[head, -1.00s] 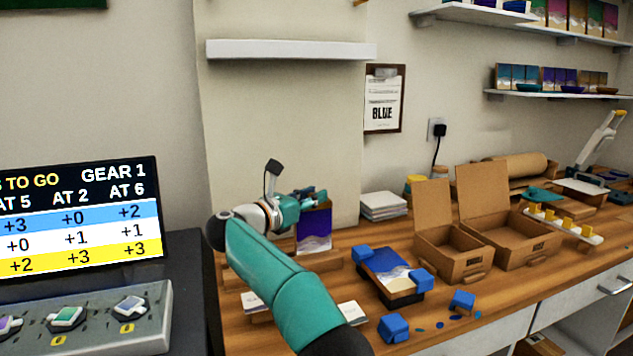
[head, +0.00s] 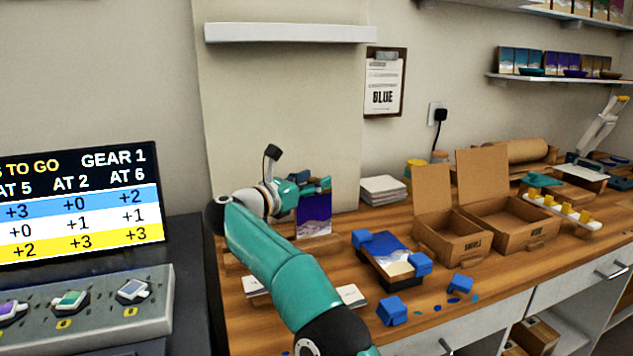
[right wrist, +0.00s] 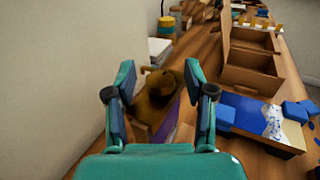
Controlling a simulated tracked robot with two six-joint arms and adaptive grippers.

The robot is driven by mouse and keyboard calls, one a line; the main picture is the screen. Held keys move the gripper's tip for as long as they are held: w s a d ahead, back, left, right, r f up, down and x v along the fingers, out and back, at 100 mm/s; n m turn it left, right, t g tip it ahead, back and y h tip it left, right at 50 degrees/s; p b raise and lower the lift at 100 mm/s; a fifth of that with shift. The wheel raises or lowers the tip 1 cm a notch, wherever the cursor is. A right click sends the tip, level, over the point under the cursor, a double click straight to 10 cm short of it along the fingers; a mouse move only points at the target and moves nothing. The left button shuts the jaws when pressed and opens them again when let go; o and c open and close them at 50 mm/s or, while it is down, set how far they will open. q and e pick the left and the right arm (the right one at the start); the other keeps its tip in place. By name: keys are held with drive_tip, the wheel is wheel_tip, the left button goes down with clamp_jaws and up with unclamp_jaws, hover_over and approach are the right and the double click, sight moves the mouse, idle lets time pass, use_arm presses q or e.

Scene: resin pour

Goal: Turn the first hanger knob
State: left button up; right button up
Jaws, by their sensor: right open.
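My right gripper (head: 316,187) is open at the top of an upright panel (head: 314,217) with a purple and white picture, standing near the wall. In the right wrist view, a blurred brown, brass-like piece with a rounded knob-like part (right wrist: 160,83) shows between the spread fingers (right wrist: 160,95). A strip of purple panel (right wrist: 167,130) lies below it. I cannot tell whether the fingers touch anything. My left gripper is not in view.
A screen (head: 80,205) stands behind the console. On the wooden bench, a picture panel with blue corner blocks (head: 390,262), loose blue blocks (head: 391,312) and open cardboard boxes (head: 450,240) lie to the right. White sheets (head: 384,190) are stacked near the wall.

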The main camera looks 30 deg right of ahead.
drive_tip(key=v, duration=1.2)
drive_tip(key=shift+f, duration=0.15)
